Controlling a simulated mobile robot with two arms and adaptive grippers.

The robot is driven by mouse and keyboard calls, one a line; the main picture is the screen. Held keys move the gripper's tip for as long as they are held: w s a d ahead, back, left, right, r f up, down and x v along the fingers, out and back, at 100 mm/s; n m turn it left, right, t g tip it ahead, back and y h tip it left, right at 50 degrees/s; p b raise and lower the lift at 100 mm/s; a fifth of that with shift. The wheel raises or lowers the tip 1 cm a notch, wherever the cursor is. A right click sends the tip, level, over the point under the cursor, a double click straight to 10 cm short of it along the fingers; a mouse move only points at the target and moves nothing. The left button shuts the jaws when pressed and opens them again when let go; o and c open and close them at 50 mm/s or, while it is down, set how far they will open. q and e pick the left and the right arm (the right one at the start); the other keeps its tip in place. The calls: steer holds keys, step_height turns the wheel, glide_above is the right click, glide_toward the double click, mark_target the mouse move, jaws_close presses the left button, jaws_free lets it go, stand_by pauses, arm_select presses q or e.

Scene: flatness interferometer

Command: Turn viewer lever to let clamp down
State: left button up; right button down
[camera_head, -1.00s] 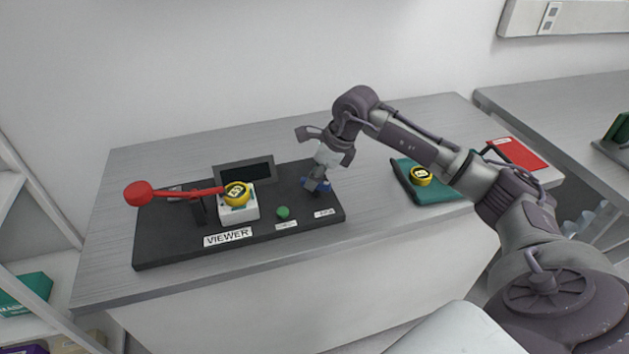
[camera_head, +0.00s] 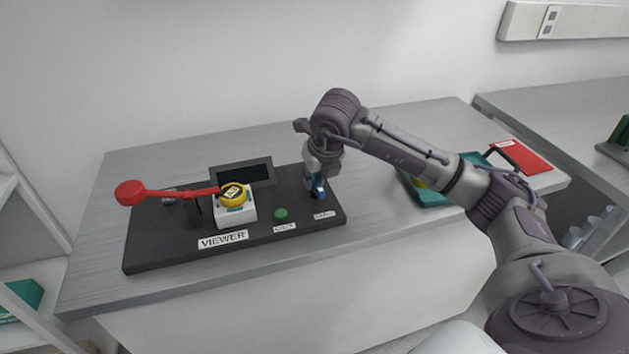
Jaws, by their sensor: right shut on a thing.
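The viewer (camera_head: 160,238) is a dark base plate on the bench, labelled VIEWER. A red clamp arm (camera_head: 165,192) with a round red end lies across its left part. Its right tip reaches a yellow round piece (camera_head: 233,195) on a white block (camera_head: 236,214); I cannot tell if they touch. A small blue lever (camera_head: 319,188) stands at the plate's right end. My right gripper (camera_head: 317,186) is shut on the blue lever and partly hides it. My left gripper is not in view.
A green button (camera_head: 281,214) sits at the plate's front, with a dark screen (camera_head: 241,174) behind the white block. A teal tray (camera_head: 434,199) holding a yellow piece (camera_head: 418,183) lies under my right arm. A red folder (camera_head: 520,157) lies farther right.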

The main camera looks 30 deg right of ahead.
steer(key=shift+m+h, duration=0.3)
steer(key=shift+m, duration=0.2)
steer(key=shift+r, duration=0.1)
steer(key=c, duration=1.1)
jaws_free()
steer(key=v, duration=1.2)
